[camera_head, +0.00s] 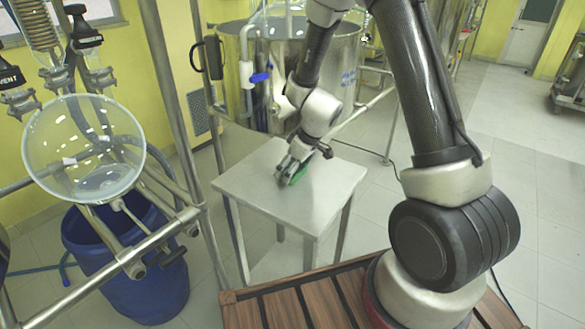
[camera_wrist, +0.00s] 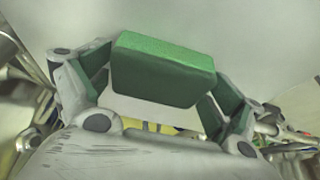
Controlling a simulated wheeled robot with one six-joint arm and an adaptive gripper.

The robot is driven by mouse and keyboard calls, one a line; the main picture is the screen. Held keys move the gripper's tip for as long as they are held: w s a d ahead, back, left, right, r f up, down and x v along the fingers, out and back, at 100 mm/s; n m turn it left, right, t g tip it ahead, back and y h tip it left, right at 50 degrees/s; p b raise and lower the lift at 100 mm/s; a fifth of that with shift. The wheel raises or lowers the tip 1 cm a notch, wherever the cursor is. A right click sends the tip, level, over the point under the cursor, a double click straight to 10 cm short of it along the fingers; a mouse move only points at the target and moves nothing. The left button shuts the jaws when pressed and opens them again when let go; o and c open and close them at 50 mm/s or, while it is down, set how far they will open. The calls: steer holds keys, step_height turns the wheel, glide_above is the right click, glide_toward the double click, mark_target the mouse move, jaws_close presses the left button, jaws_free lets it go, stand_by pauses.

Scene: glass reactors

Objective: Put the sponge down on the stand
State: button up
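The stand (camera_head: 325,190) is a small square table with a pale grey top and metal legs, in the middle of the head view. My gripper (camera_head: 289,178) points down low over its top, left of the middle. The green sponge (camera_wrist: 165,72) is a block between my two fingers (camera_wrist: 158,88) in the wrist view, and both fingers appear to press its ends. In the head view only a green sliver of the sponge (camera_head: 298,175) shows beside the fingers. Whether its underside touches the stand is hidden.
A large steel vessel (camera_head: 300,75) stands behind the stand. A glass reactor flask (camera_head: 84,148) on a metal frame and a blue barrel (camera_head: 130,270) are at the left. Wooden slats (camera_head: 290,305) lie in front. The stand's front and right top is bare.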

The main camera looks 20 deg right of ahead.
stand_by(0.3)
steer(key=s+d+r+m, duration=0.15)
steer(key=s+r, duration=0.25)
steer(key=r, duration=0.4)
steer(key=s+d+r, duration=0.3)
steer(key=s+r, duration=0.1)
steer(key=r, duration=0.3)
steer(key=s+d+r+m, duration=0.1)
steer(key=s+d+r, duration=0.25)
steer(key=r, duration=0.45)
steer(key=s+d+r+m+h, duration=0.1)
steer(key=s+d+r+m, duration=0.1)
steer(key=s, duration=0.6)
steer(key=s+d+r+m+h, duration=0.2)
steer(key=s+d+r+m, duration=0.1)
steer(key=s, duration=0.5)
steer(key=shift+s+d+r+t, duration=0.35)
steer(key=shift+d+r, duration=0.2)
steer(key=shift+d, duration=0.35)
steer(key=shift+m, duration=0.25)
